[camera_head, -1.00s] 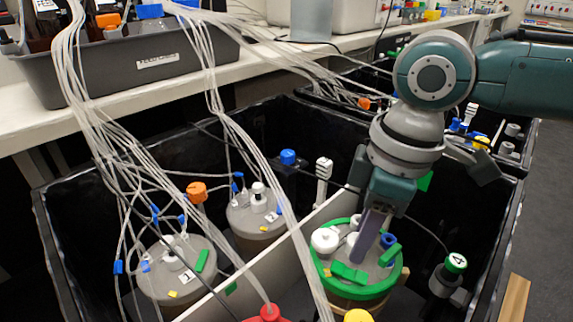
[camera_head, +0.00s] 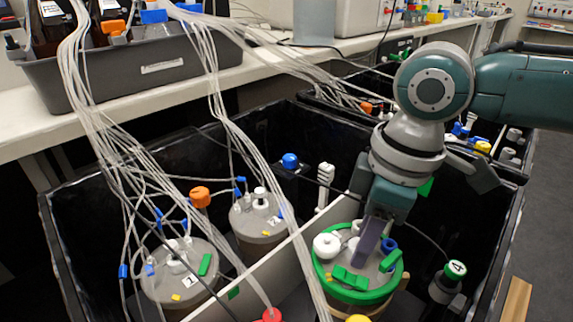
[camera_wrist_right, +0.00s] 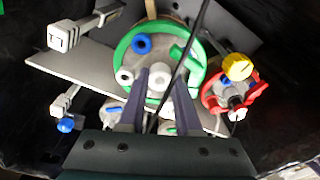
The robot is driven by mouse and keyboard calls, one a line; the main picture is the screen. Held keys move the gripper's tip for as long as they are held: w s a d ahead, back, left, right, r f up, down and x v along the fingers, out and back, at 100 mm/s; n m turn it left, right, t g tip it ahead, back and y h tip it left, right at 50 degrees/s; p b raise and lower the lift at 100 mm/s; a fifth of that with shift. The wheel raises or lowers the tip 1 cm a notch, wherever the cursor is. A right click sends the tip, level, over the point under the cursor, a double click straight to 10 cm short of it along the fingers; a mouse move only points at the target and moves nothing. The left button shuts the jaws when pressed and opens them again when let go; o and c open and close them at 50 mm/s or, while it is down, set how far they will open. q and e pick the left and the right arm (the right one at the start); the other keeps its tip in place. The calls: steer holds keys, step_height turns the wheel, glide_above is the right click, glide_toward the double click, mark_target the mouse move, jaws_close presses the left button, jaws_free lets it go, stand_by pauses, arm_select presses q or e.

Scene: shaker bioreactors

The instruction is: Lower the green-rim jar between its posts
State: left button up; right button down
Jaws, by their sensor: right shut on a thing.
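The green-rim jar (camera_head: 345,288) is in the right half of the black bin in the head view, with white and blue ports and green clips on its grey lid. My right gripper (camera_head: 370,240) comes down from above and is shut on a part of its lid. In the right wrist view the jar (camera_wrist_right: 126,50) lies just beyond the fingers (camera_wrist_right: 150,92), which reach a white port on the lid. A post with a green cap marked 4 (camera_head: 454,268) stands to its right, and a white post (camera_head: 324,182) behind it. The jar's base is hidden. My left gripper is out of view.
A white divider (camera_head: 228,288) runs beside the jar. Two grey-lidded jars (camera_head: 180,270) (camera_head: 262,218) stand to its left. A red-rim jar (camera_wrist_right: 262,98) is close by. Bundled clear tubes (camera_head: 235,140) hang across the bin. A grey tray (camera_head: 150,72) sits on the bench behind.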

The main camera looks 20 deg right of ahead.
steer(key=shift+f, duration=0.65)
stand_by(0.6)
steer(key=shift+w, duration=0.1)
stand_by(0.4)
steer(key=shift+f, duration=0.55)
steer(key=shift+f+b, duration=0.4)
steer(key=shift+f, duration=0.05)
steer(key=shift+p, duration=0.35)
stand_by(0.7)
steer(key=shift+f+b, duration=0.6)
steer(key=shift+f, duration=0.35)
stand_by(0.4)
